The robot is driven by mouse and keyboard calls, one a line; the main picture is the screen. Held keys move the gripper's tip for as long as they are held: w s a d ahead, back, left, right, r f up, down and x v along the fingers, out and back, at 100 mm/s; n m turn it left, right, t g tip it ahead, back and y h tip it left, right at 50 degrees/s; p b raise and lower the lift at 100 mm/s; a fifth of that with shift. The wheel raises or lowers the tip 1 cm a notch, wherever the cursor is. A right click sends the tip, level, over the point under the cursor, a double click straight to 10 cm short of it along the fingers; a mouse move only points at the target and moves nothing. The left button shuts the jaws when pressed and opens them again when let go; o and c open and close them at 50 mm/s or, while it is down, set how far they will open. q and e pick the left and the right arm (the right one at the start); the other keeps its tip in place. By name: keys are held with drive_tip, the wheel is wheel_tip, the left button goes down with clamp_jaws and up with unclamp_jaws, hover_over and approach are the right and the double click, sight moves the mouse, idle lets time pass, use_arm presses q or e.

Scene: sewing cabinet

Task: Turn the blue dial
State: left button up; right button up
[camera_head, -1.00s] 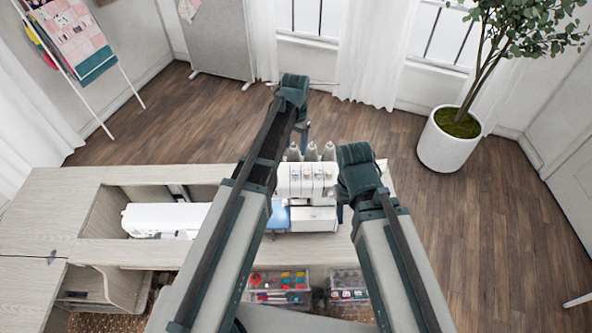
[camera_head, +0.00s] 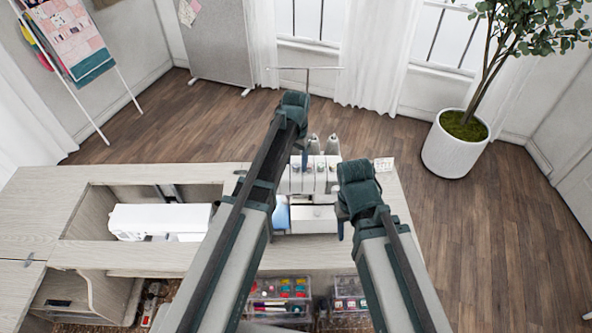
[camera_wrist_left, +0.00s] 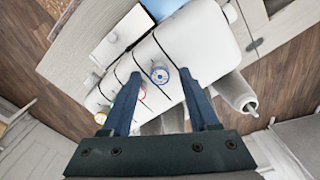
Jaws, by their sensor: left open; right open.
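The blue dial (camera_wrist_left: 159,73) is a round white knob with a blue ring on the white sewing machine (camera_wrist_left: 178,45) in the left wrist view. My left gripper (camera_wrist_left: 160,76) is open, and the dial appears between its fingertips; I cannot tell whether they touch it. A red-ringed dial (camera_wrist_left: 140,94) sits beside the left finger. In the head view the same machine (camera_head: 318,213) stands on the cabinet, partly hidden by my left arm, with my left gripper (camera_head: 305,156) above it. My right gripper (camera_head: 343,228) is by the machine's right side, its fingers mostly hidden.
Thread cones (camera_head: 332,145) stand behind the machine. Another white sewing machine (camera_head: 160,221) sits in the cabinet's recess to the left. Clear bins (camera_head: 279,297) of supplies are below the front edge.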

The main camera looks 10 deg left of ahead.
use_arm(q)
drive_tip(key=shift+f, duration=0.45)
use_arm(e)
drive_tip(key=shift+f, duration=0.4)
use_arm(q)
clamp_jaws()
